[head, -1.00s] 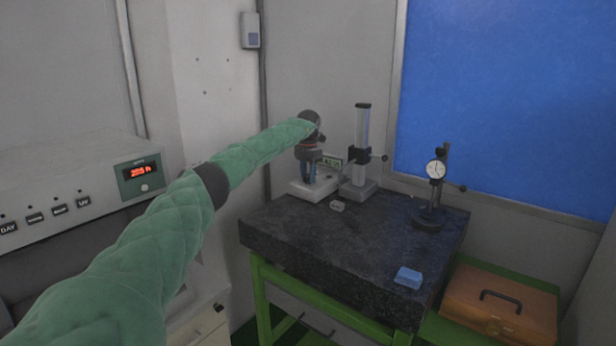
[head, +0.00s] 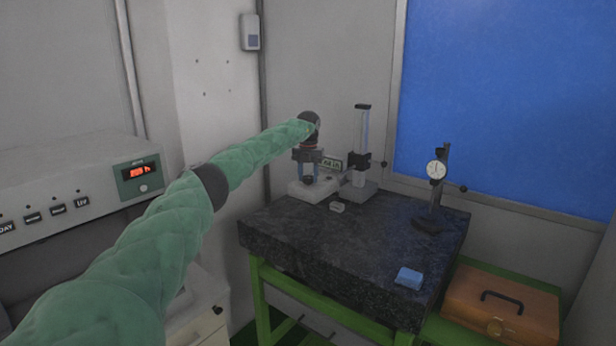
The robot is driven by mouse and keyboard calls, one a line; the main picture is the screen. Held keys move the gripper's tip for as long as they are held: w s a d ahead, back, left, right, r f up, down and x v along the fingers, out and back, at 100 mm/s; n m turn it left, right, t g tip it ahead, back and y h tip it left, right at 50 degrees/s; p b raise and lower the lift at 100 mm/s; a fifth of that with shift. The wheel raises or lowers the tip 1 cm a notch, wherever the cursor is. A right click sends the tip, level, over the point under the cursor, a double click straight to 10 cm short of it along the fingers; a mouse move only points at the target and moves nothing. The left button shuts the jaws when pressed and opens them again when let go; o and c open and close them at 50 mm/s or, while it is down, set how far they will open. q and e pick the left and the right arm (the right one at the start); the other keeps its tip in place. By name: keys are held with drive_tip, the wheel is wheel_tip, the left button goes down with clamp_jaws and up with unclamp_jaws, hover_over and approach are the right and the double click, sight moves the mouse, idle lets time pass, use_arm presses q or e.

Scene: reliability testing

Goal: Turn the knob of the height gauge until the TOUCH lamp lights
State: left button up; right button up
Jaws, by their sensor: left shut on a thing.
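The height gauge (head: 362,130) stands upright at the back of the dark granite plate, a pale column with a dark carriage on it. Its small display (head: 331,162) is lit greenish, too small to read. A white unit (head: 318,194) sits left of the column. My left gripper (head: 308,179) points down over this unit, its blue-sided fingers shut on a dark round knob (head: 308,181). The wrist and fingers hide part of the knob and unit. I cannot make out the TOUCH lamp. My right gripper is out of view.
The granite plate (head: 330,250) also holds a small grey block (head: 337,207), a dial indicator stand (head: 436,190) and a blue block (head: 409,278). A brown case (head: 500,305) is at lower right. A panelled instrument (head: 70,185) stands at left.

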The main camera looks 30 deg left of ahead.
sight(308, 177)
use_arm(q)
drive_tip(key=shift+r, duration=0.2)
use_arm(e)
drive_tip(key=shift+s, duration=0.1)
use_arm(q)
drive_tip(key=o, duration=1)
drive_tip(key=shift+f, duration=0.15)
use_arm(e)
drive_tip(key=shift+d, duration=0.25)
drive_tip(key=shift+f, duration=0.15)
use_arm(q)
drive_tip(key=shift+r+b, duration=0.3)
drive_tip(key=shift+r, duration=0.1)
drive_tip(key=shift+w+r, duration=0.1)
drive_tip(key=shift+r, duration=0.35)
wheel_tip(308, 177, up, 5)
drive_tip(key=shift+r+b, duration=0.2)
drive_tip(key=shift+b, duration=0.95)
drive_tip(key=shift+r, duration=0.35)
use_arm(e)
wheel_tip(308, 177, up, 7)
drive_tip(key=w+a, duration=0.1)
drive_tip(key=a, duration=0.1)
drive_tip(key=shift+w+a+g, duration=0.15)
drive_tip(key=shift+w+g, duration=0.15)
